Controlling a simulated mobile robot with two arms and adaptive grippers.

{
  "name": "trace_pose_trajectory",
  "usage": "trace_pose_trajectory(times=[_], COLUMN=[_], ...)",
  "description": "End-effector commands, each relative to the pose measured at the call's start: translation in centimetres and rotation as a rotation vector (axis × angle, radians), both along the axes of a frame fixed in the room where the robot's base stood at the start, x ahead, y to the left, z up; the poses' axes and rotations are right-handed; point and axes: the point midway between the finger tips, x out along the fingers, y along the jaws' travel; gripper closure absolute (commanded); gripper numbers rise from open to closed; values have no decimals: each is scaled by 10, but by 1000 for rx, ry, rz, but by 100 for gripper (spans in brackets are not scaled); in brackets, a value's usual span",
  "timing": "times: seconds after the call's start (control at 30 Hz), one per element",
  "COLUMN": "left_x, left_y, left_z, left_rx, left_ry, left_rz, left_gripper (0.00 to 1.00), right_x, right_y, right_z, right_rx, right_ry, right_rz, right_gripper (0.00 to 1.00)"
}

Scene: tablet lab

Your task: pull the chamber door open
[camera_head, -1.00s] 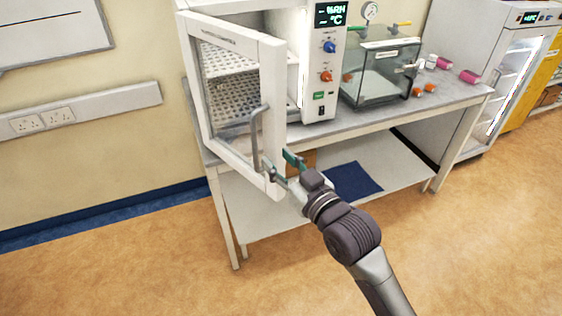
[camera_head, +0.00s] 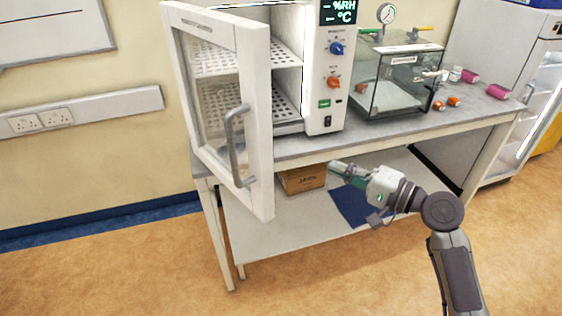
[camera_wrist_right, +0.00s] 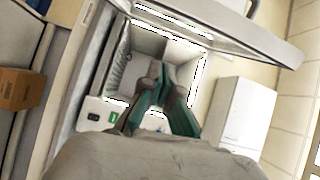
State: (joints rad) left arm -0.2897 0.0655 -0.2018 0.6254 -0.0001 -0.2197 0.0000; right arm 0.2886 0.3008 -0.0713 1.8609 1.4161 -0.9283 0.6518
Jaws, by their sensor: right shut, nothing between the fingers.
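The chamber door (camera_head: 262,150) stands open in the head view, swung out to the left past the bench's front edge. It has a white frame, a glass pane and a grey bar handle (camera_head: 232,145). The white chamber (camera_head: 322,75) shows its perforated shelves inside. My right gripper (camera_head: 333,167) is shut and empty, to the right of the door and clear of the handle, in front of the bench. In the right wrist view its fingers (camera_wrist_right: 157,85) are together, with the chamber's opening beyond. My left gripper is not in view.
A glass tank (camera_head: 392,80) with a gauge stands right of the chamber on the bench (camera_head: 400,132). Several pink and orange containers lie near it. A cardboard box (camera_head: 303,179) and a blue mat (camera_head: 352,205) are on the lower shelf. Floor in front is free.

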Motion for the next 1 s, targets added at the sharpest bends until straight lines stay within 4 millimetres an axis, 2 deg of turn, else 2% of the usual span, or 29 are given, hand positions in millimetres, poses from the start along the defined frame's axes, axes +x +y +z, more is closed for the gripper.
trace_pose_trajectory(times=[0.13, 0.27, 0.43, 0.67, 0.8, 1.0], left_x=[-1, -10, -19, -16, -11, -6], left_y=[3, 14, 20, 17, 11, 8], left_z=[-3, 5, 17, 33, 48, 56], left_rx=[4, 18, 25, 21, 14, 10], left_ry=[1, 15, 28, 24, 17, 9], left_rz=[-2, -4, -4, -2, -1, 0], left_gripper=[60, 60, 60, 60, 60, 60], right_x=[-1, 7, 26, 54, 39, 28], right_y=[-8, 4, 33, 73, 90, 101], right_z=[5, 8, 11, 10, 9, 6], right_rx=[71, 77, 76, 73, 71, 71], right_ry=[47, 49, 49, 48, 48, 46], right_rz=[21, 23, 24, 22, 24, 23], right_gripper=[100, 100, 100, 100, 100, 100])
